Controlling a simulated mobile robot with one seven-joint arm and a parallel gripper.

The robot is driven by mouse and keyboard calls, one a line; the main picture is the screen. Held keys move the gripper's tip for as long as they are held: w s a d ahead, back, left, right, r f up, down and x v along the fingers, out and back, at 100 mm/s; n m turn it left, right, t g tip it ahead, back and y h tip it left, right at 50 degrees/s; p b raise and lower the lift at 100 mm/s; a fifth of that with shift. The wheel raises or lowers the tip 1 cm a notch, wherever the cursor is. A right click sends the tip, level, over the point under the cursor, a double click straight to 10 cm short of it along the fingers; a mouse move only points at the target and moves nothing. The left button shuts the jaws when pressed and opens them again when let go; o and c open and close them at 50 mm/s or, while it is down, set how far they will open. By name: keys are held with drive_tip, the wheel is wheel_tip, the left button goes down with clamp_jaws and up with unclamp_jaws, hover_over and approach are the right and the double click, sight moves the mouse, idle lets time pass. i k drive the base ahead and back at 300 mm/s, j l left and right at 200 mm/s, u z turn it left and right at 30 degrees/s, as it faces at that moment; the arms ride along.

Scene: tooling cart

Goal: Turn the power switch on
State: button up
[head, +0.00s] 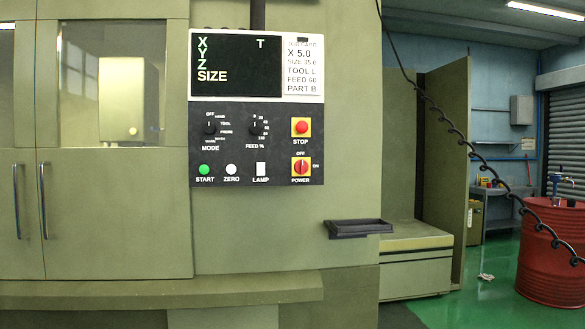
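The power switch (301,167) is a red rotary knob on a yellow square plate at the lower right of the machine's control panel (235,178). OFF is printed above it, ON to its right and POWER below. The knob's handle appears upright, towards OFF. The display (235,66) above shows X, Y, Z, SIZE and T on black. My gripper is not in the head view.
Close to the switch are the red STOP button (301,127), the white LAMP switch (261,169), the ZERO button (231,169) and the green START button (204,169). A black tray (357,229) juts out below right. A coiled cable hangs at right, before a red drum (550,255).

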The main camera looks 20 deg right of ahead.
sight(301, 166)
drive_tip(key=i+l+u, duration=0.15)
drive_tip(key=i+l, duration=0.15)
drive_tip(key=i, duration=0.2)
drive_tip(key=i+l+u, duration=0.15)
drive_tip(key=i+l, duration=0.2)
drive_tip(key=i+l+u, duration=0.15)
drive_tip(key=i+l, duration=0.2)
drive_tip(key=i+l+u, duration=0.15)
drive_tip(key=i+l, duration=0.2)
drive_tip(key=l, duration=0.2)
drive_tip(key=l+u, duration=0.25)
drive_tip(key=l, duration=0.75)
